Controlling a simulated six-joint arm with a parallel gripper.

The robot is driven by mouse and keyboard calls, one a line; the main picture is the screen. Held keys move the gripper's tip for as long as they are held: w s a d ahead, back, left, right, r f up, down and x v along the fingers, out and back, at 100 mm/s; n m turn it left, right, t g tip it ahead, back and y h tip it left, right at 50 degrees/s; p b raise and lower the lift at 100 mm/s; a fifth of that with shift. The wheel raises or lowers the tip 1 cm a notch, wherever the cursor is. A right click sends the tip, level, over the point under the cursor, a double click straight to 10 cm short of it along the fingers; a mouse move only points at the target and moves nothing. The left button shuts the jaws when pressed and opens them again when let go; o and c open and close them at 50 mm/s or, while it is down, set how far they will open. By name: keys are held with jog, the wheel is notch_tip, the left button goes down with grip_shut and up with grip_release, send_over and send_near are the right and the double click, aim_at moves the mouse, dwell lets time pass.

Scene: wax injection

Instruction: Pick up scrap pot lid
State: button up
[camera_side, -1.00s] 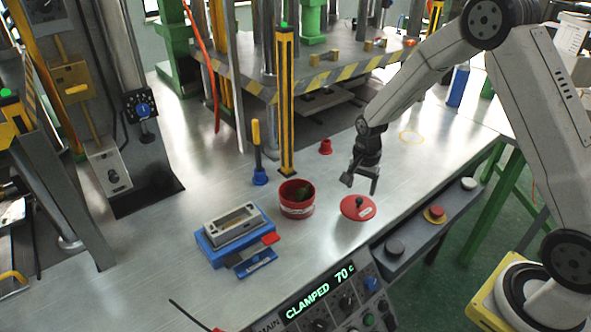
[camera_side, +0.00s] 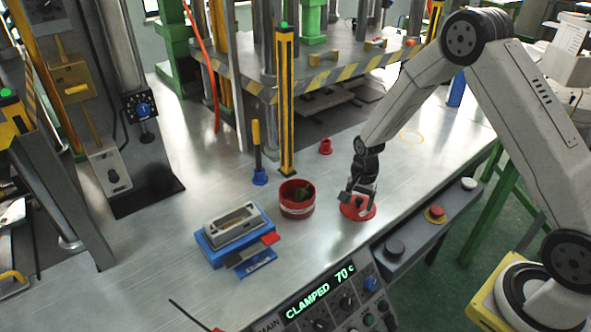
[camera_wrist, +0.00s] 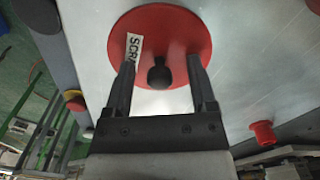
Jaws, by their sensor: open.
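The scrap pot lid (camera_side: 366,214) is a red disc with a dark knob, lying on the metal table in the side view. In the wrist view the lid (camera_wrist: 185,35) shows a white label with part of the word "SCRAP" and its black knob (camera_wrist: 159,76). My gripper (camera_side: 357,199) is low over the lid. In the wrist view my gripper (camera_wrist: 162,80) is open, with one finger on each side of the knob. Whether the fingers touch the knob or lid is hard to tell. The red scrap pot (camera_side: 296,209) stands open to the left with dark green pieces inside.
A blue fixture with a metal mold (camera_side: 232,227) sits left of the pot. A small red cup (camera_side: 326,146) and a blue-based tool (camera_side: 259,176) stand behind. A button box (camera_side: 434,214) and control panel line the front edge. Table between lid and pot is clear.

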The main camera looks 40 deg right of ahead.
grip_shut()
jog(key=shift+r, duration=0.2)
dwell(0.3)
jog(key=shift+r, duration=0.85)
jog(key=s+a+r, duration=0.2)
jog(key=s+r, duration=0.9)
jog(key=s, duration=0.3)
